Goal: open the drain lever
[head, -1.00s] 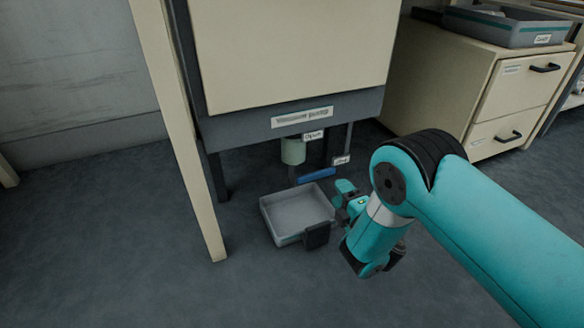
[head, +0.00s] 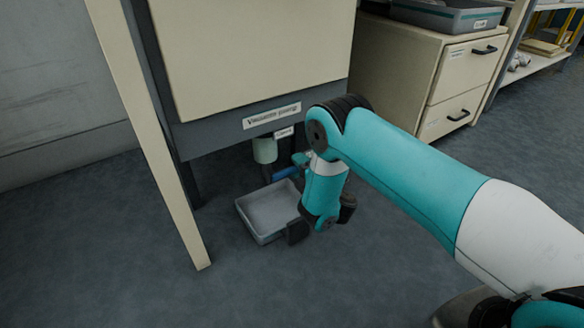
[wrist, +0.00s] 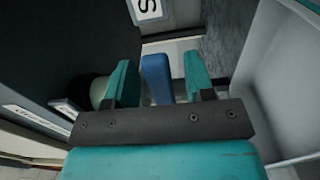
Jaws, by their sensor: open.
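The drain lever (head: 286,173) is a blue handle under the vacuum pump cabinet, beside the pale green drain pipe (head: 264,150). My gripper (head: 301,160) is at the lever's right end in the head view, and my wrist partly hides it. In the wrist view the blue lever (wrist: 157,78) lies between the two teal fingers of my gripper (wrist: 159,63). The fingers are open, with a gap showing on each side of the lever.
A grey tray (head: 242,208) stands on the floor under the pipe, close to my wrist; its pale wall (wrist: 295,65) fills the wrist view's right. A cabinet leg (head: 181,205) stands left. A drawer unit (head: 390,65) is at the back right. Front floor is clear.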

